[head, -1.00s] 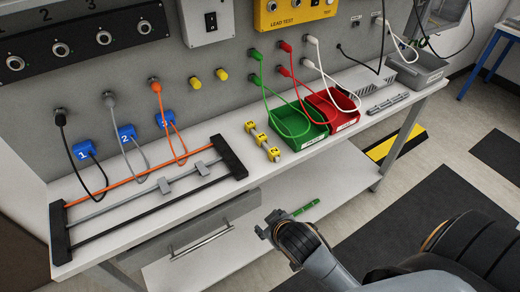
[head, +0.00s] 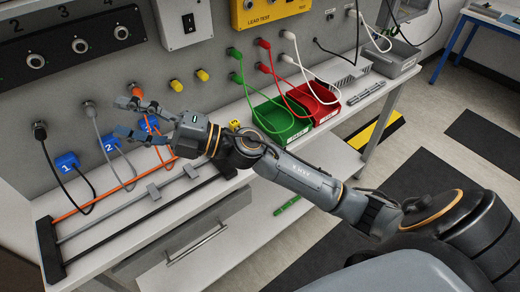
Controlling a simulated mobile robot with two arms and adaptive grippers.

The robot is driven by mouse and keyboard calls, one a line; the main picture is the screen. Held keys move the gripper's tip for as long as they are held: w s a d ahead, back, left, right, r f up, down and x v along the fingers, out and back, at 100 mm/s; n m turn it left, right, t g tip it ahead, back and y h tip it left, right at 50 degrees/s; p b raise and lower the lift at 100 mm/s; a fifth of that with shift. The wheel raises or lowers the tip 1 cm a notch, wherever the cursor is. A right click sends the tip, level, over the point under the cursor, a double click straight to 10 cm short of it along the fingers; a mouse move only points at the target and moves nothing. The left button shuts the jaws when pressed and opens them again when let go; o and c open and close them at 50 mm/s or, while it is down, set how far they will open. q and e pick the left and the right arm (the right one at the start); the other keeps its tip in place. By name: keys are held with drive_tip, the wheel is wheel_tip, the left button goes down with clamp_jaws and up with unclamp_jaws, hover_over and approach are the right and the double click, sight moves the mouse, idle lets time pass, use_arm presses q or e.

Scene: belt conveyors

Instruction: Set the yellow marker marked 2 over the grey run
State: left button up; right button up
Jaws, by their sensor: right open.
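One yellow marker (head: 234,126) shows just past my right gripper's body; its number is too small to read and the other yellow markers are hidden behind my arm. The grey run (head: 104,218) is the middle bar of the rack on the bench, between an orange run (head: 85,206) and a black run (head: 120,233). My right gripper (head: 122,117) is open with nothing seen between its fingers. It points left, in front of the orange plug and blue tag 3, above the back of the bench. My left gripper is not in view.
Blue tags 1 (head: 67,163) and 2 (head: 110,143) hang on cables near the wall. Green (head: 283,122) and red (head: 318,104) bins with looped cables stand to the right. Yellow knobs (head: 202,75) stick out from the wall.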

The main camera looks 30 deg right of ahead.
wheel_tip(320, 180, down, 10)
drive_tip(key=d+n+g+h, duration=0.3)
drive_tip(key=n+g+h, duration=0.4)
drive_tip(key=n+g, duration=0.4)
drive_tip(key=d+m+g+h, duration=0.1)
drive_tip(key=d+m+h, duration=0.2)
drive_tip(key=d+h, duration=1.6)
drive_tip(key=d+f+y, duration=0.2)
drive_tip(key=f, duration=0.1)
drive_tip(key=d+f+y+p, duration=0.1)
drive_tip(key=d+f+y, duration=0.1)
drive_tip(key=y, duration=0.1)
drive_tip(key=d+f+y+p, duration=0.1)
drive_tip(key=d+f+y, duration=0.1)
drive_tip(key=f, duration=0.1)
drive_tip(key=shift+w+d+f, duration=0.25)
drive_tip(key=shift+w+f, duration=0.1)
drive_tip(key=shift+w, duration=0.05)
drive_tip(key=shift+f+p, duration=0.45)
drive_tip(key=shift+f, duration=0.2)
wheel_tip(320, 180, down, 4)
drive_tip(key=shift+d+r+p, duration=0.1)
drive_tip(key=shift+r+p, duration=0.1)
drive_tip(key=shift+p, duration=0.5)
drive_tip(key=shift+w+f, duration=0.1)
drive_tip(key=shift+f, duration=0.2)
drive_tip(key=c, duration=0.9)
